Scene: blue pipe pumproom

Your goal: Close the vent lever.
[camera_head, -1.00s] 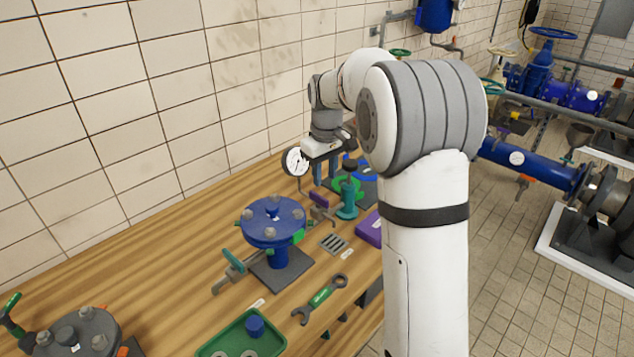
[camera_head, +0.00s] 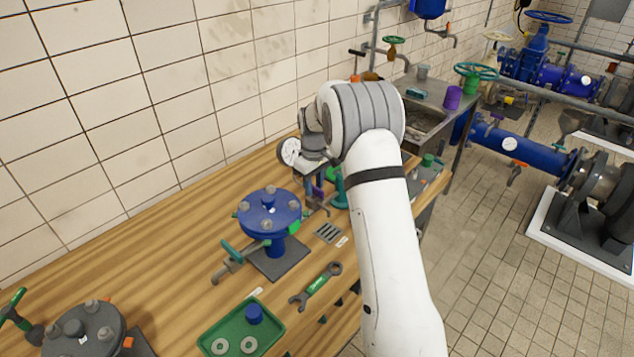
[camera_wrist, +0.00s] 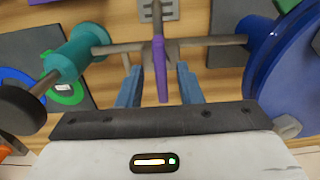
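The vent lever appears to be the purple handle (camera_wrist: 160,68) on a thin grey pipe between a blue flanged vessel (camera_wrist: 292,75) and a teal fitting (camera_wrist: 75,55). In the head view the purple lever (camera_head: 318,193) is small and partly hidden by my gripper. My gripper (camera_wrist: 158,82) is open, with one blue-grey finger on each side of the lever and a visible gap to both. In the head view my gripper (camera_head: 314,184) points down beside the blue flanged vessel (camera_head: 268,215).
A slotted grey plate (camera_head: 327,232), a wrench (camera_head: 316,287) and a green tray (camera_head: 213,333) lie nearer.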

